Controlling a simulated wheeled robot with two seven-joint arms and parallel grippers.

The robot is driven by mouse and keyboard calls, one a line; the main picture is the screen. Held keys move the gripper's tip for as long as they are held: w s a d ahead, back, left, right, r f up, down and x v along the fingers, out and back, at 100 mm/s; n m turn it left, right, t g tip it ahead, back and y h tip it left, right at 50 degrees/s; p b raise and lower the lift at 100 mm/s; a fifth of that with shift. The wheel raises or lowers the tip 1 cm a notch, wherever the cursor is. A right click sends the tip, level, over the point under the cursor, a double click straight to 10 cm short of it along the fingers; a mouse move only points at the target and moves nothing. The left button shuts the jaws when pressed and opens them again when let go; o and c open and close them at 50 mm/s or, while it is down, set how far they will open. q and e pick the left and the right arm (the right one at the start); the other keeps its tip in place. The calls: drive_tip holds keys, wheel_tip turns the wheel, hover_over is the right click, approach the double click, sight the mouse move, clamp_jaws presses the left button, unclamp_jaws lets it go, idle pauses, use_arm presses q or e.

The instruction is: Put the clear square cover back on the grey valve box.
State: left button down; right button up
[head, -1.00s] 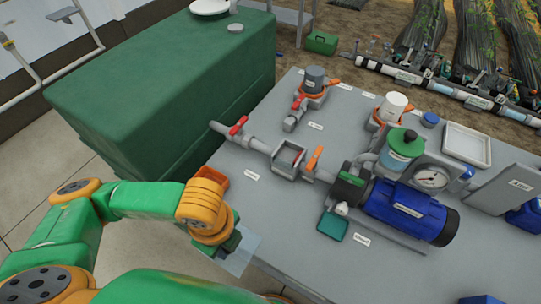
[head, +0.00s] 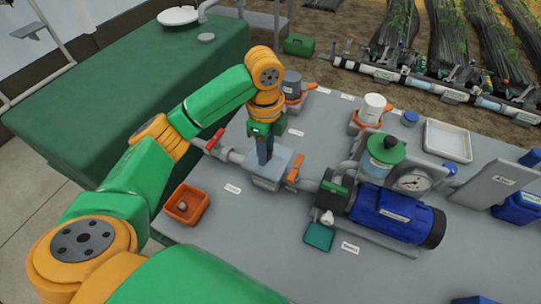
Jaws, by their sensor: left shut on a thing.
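The grey valve box (head: 266,181) sits in the pipe line on the grey skid top, between a red-handled valve and an orange-handled valve. My left gripper (head: 264,158) points down right over the box, its fingers shut on the clear square cover (head: 283,158). The cover is pale and see-through, lying about level at the top of the box. I cannot tell whether it rests on the rim or is slightly above it. The gripper hides part of the cover and the box's opening. My right gripper is not in view.
A red valve handle (head: 215,138) stands left of the box, an orange handle (head: 294,170) close on its right. A blue pump (head: 397,212) and a gauge (head: 413,182) are further right. An orange bin (head: 187,204) sits at the left edge.

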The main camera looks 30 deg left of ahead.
use_arm(q)
drive_tip(key=w+f, duration=0.1)
drive_tip(key=f, duration=0.1)
drive_tip(key=w+a+f, duration=0.1)
drive_tip(key=w+f, duration=0.1)
drive_tip(key=w+a+f, duration=0.1)
drive_tip(key=w, duration=0.1)
drive_tip(key=shift+w+a+f, duration=0.15)
drive_tip(key=shift+a+f, duration=0.05)
drive_tip(key=shift+f, duration=0.2)
drive_tip(key=f, duration=0.4)
drive_tip(key=shift+w+a+p, duration=0.2)
drive_tip(key=shift+w+p, duration=0.1)
drive_tip(key=shift+f, duration=0.35)
drive_tip(key=c, duration=0.6)
unclamp_jaws()
drive_tip(key=shift+r, duration=0.1)
wheel_tip(320, 180, up, 13)
drive_tip(key=shift+f+b, duration=0.15)
drive_tip(key=shift+b, duration=0.5)
